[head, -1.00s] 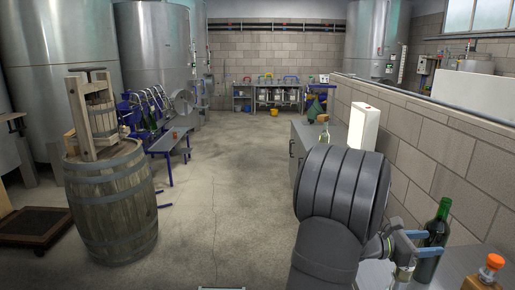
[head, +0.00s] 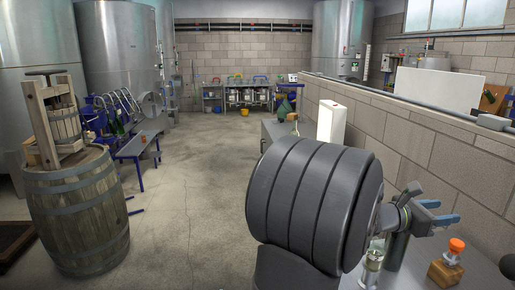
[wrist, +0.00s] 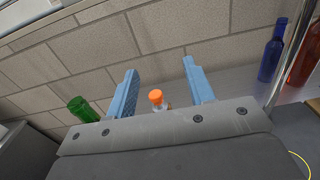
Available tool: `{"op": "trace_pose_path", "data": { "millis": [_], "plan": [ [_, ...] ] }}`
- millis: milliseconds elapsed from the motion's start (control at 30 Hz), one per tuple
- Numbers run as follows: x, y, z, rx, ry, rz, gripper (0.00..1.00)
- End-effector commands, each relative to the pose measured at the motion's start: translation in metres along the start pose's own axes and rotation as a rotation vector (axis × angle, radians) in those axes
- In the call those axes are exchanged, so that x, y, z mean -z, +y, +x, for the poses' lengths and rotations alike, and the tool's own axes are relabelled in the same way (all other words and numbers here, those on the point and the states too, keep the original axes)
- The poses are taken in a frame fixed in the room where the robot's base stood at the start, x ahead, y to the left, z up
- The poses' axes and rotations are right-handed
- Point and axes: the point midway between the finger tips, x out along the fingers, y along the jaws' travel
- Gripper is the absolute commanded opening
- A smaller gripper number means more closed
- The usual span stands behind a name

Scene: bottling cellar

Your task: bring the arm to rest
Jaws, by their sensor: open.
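My gripper (head: 443,211) is at the lower right in the head view, above the bench, with its blue fingers pointing right. In the wrist view the two blue fingers (wrist: 160,68) stand well apart with nothing held between them. An orange-capped item on a wooden block (head: 446,272) stands on the bench below the gripper. Its orange cap (wrist: 156,97) shows beyond the gap between the fingers in the wrist view.
A clear glass (head: 373,262) stands beside my arm. A dark bottle (head: 509,266) shows at the right edge. The wrist view shows a green bottle (wrist: 83,110), a blue bottle (wrist: 271,58) and a red one (wrist: 306,55). A block wall (head: 410,140) runs behind the bench. The floor is open.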

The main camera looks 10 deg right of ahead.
Motion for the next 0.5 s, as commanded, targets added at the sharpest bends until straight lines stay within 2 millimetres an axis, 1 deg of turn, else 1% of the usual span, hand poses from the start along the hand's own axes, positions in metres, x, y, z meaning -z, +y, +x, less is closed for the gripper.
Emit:
{"op": "trace_pose_path", "data": {
  "millis": [33, 233, 500],
  "plan": [
    [0.0, 0.002, 0.011, 0.005, 0.002, 0.002, 0.48],
    [-0.002, 0.011, 0.05, 0.007, 0.011, 0.005, 0.48],
    [-0.004, 0.017, 0.104, 0.011, 0.018, 0.009, 0.48]
  ]
}}
